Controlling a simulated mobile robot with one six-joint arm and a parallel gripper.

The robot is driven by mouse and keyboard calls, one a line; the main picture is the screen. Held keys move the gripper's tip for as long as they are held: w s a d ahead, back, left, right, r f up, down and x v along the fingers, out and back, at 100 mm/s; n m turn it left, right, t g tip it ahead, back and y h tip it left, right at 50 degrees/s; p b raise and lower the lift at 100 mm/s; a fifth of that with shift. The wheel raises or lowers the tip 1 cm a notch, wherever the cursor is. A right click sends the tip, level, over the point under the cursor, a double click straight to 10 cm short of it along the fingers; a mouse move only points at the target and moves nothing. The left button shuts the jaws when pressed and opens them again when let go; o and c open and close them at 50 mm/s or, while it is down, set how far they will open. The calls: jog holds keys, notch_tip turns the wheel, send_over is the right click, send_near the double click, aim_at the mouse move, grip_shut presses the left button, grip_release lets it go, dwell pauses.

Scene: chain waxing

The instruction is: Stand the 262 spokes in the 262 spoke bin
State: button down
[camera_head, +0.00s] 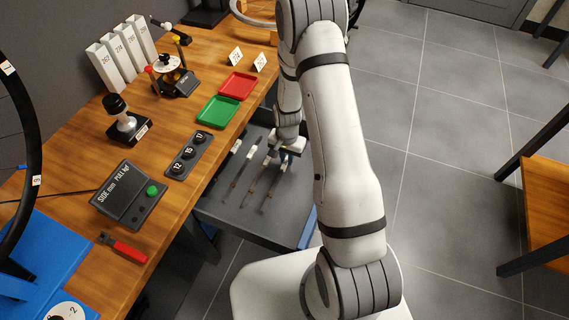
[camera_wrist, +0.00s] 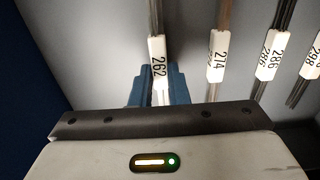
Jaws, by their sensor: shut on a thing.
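The 262 spokes (camera_wrist: 158,52) are a thin upright-looking bundle with a white 262 label in the wrist view. My gripper (camera_wrist: 160,88) has its blue fingers closed on either side of the bundle at the label. In the head view my gripper (camera_head: 287,146) is over the grey surface below the bench, at the right end of the row of bundles; its fingertips are hard to make out there. The 262 spoke bin (camera_head: 101,66) is a tall white box, nearest in the row of bins at the bench's back left.
The 274 (camera_wrist: 217,55), 286 (camera_wrist: 271,55) and 298 (camera_wrist: 313,57) bundles lie alongside on the grey surface (camera_head: 225,208). A green tray (camera_head: 218,112), red tray (camera_head: 238,84), truing device (camera_head: 176,78) and gauge box (camera_head: 128,196) stand on the wooden bench.

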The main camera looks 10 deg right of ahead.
notch_tip(320, 180, up, 24)
jog(key=w+a+r+n+p, duration=0.1)
jog(key=w+n+p, duration=0.1)
jog(key=n, duration=0.5)
jog(key=w+a+r+n+t+y+p, duration=0.2)
jog(key=w+a+r, duration=0.2)
jog(key=w+a, duration=0.45)
jog(key=w+a+r+n+t+y+p, duration=0.1)
jog(key=w+a+r+n+t+p, duration=0.15)
jog(key=w+a+r, duration=0.45)
jog(key=w+a+r+n+t+y+p, duration=0.1)
jog(key=w+a+r+n+t+y, duration=0.15)
jog(key=w+a, duration=0.75)
jog(key=w+a+r+n+t+y+p, duration=0.25)
jog(key=a+r+y, duration=0.25)
jog(key=a+r, duration=0.6)
jog(key=w+a+r+n+t+y+p, duration=0.1)
jog(key=w+a+r+n+y+p, duration=0.2)
jog(key=a+r, duration=0.85)
notch_tip(320, 180, down, 20)
jog(key=a+m+y+b, duration=0.1)
jog(key=a+b, duration=0.1)
jog(key=b, duration=1.6)
jog(key=shift+s, duration=0.25)
jog(key=shift+m, duration=0.25)
